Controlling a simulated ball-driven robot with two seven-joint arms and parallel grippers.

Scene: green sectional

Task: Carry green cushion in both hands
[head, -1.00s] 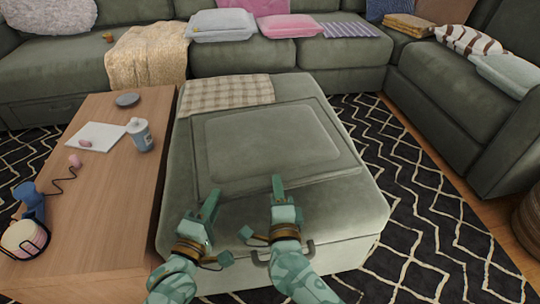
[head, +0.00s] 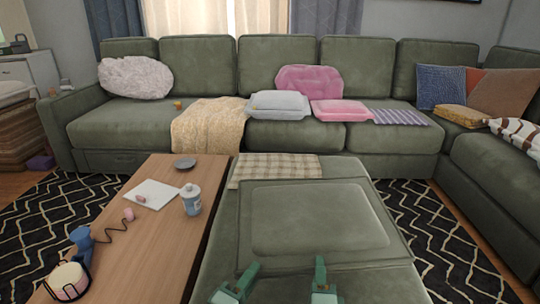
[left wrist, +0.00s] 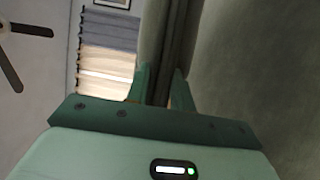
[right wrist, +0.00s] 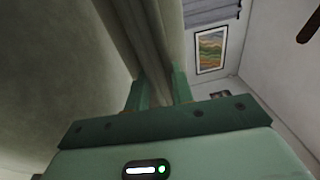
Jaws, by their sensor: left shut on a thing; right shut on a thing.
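The green cushion (head: 320,218) is a large flat rectangle with a raised edge, over the green ottoman in the head view. Its colour nearly matches the ottoman, and I cannot tell whether it is clear of the top. My left gripper (head: 242,277) and right gripper (head: 322,280) are side by side at its near side. In the left wrist view, the left fingers (left wrist: 160,85) are shut on the cushion's edge (left wrist: 235,65). In the right wrist view, the right fingers (right wrist: 156,88) are shut on its edge (right wrist: 65,65).
A wooden table (head: 165,240) stands close on the left, with a bottle (head: 191,199), a white sheet and a blue device. A checked cloth (head: 274,169) lies at the ottoman's far end. The sectional sofa (head: 210,75) runs behind and right. Patterned rug shows beyond the ottoman's right side.

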